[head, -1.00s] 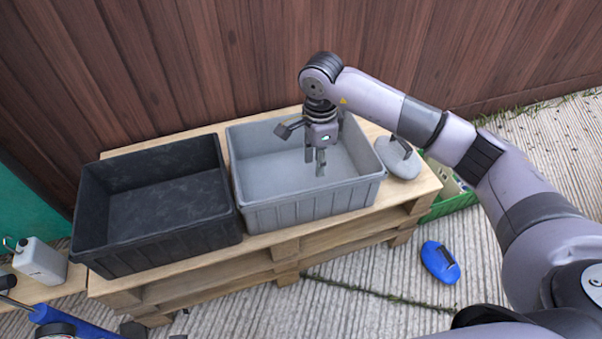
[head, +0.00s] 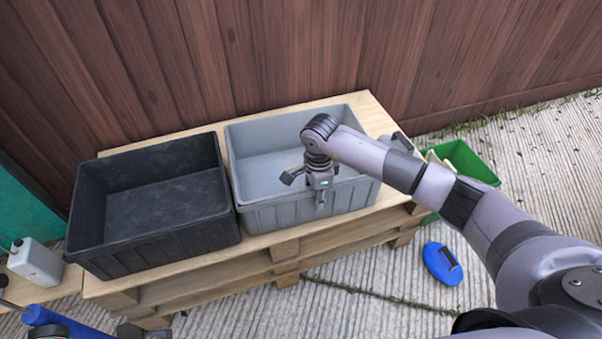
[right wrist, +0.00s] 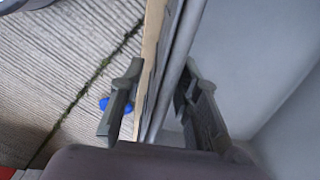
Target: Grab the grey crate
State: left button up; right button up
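The grey crate (head: 264,152) stands empty on a wooden pallet stack, right of a black crate (head: 150,205). My right gripper (head: 320,204) is at the grey crate's front wall, pointing down. In the right wrist view my right gripper (right wrist: 160,108) is open, one finger on each side of the grey crate's rim (right wrist: 177,70). The inner finger is close to the wall; I cannot tell whether it touches. The outer finger has a visible gap.
The pallet stack (head: 285,248) stands against a wooden wall. A green crate (head: 462,160) and a blue brush-like object (head: 441,263) are on the paving at right. A white canister (head: 36,262) is at left. The paving in front is mostly clear.

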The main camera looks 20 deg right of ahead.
jog(key=shift+f, duration=0.15)
jog(key=shift+c, duration=0.6)
grip_shut()
dwell(0.4)
jog(key=shift+w, duration=0.1)
